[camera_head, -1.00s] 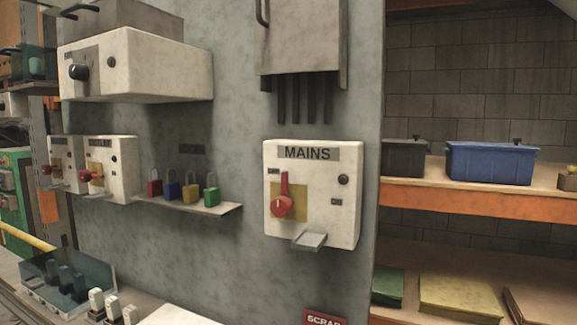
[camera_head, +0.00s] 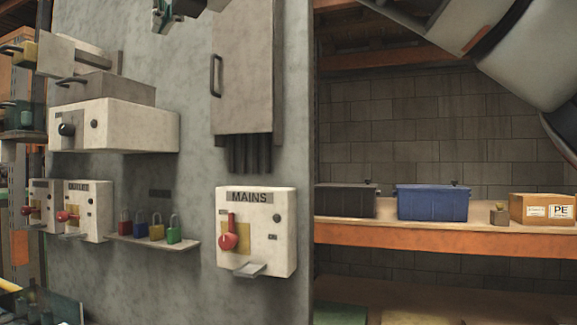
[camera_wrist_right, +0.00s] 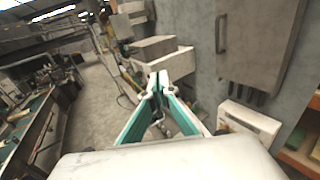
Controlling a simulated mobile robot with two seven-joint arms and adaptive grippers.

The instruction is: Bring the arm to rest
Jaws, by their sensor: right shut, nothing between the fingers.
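My right gripper (camera_head: 163,16) shows at the top edge of the head view, in front of the grey wall panel and left of the tall cabinet door; most of it is cut off by the frame. In the right wrist view its teal-lined fingers (camera_wrist_right: 160,84) meet at the tips, with nothing between them. Part of my right arm (camera_head: 530,50) crosses the upper right corner of the head view. My left gripper is in neither view.
The MAINS box (camera_head: 256,235) with a red handle is on the panel. Several coloured padlocks stand on a small shelf (camera_head: 190,245). A blue bin (camera_head: 432,205) and a carton (camera_head: 543,209) sit on the orange-edged rack. Floor (camera_wrist_right: 95,115) shows in the wrist view.

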